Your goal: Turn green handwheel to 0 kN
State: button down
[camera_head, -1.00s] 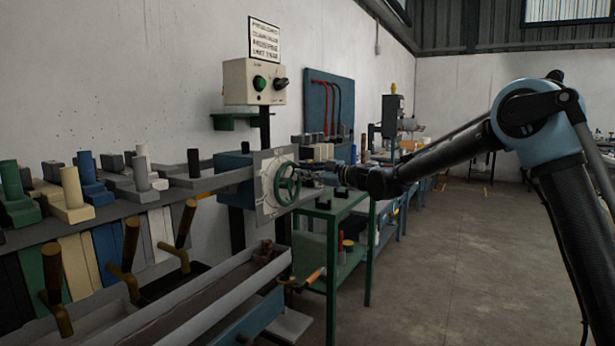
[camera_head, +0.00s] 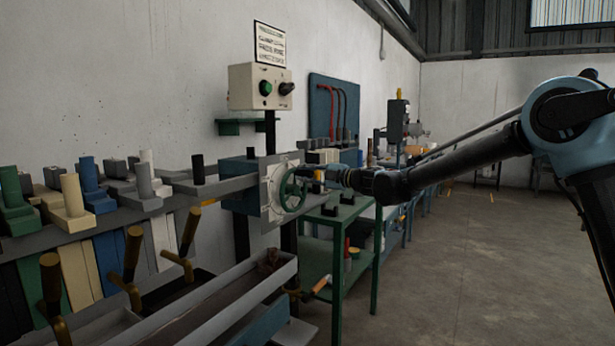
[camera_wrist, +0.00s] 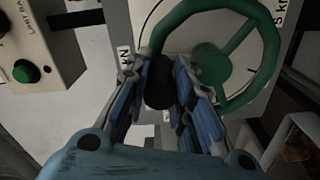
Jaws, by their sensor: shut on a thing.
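The green handwheel (camera_head: 289,190) stands in front of a pale dial plate (camera_head: 268,201) on the end of the grey rail. In the wrist view the handwheel (camera_wrist: 238,98) fills the upper right, with its green hub and part of the plate's lettering, "kN", visible. My gripper (camera_wrist: 170,75) is shut on the handwheel's dark knob (camera_wrist: 160,90), which sits between the blue fingers near the rim. In the head view my gripper (camera_head: 313,178) reaches the wheel from the right. The dial's pointer and full scale cannot be read.
A control box (camera_head: 260,87) with a green button and a black knob is above the wheel. A green table (camera_head: 345,238) stands below and right of the wheel. A trough (camera_head: 215,305) and brown-handled levers are at lower left. The floor (camera_head: 460,270) at right is clear.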

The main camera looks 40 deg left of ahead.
jog(key=shift+s+f, duration=0.15)
jog(key=shift+s, duration=0.1)
jog(key=c, duration=1.4)
grip_release()
jog(key=shift+o, duration=0.2)
jog(key=shift+w, duration=0.1)
jog(key=shift+w+d, duration=0.1)
jog(key=shift+w+d, duration=0.15)
jog(key=shift+d, duration=0.1)
jog(key=w+d, duration=0.1)
jog(key=d, duration=1)
jog(key=shift+w, duration=0.4)
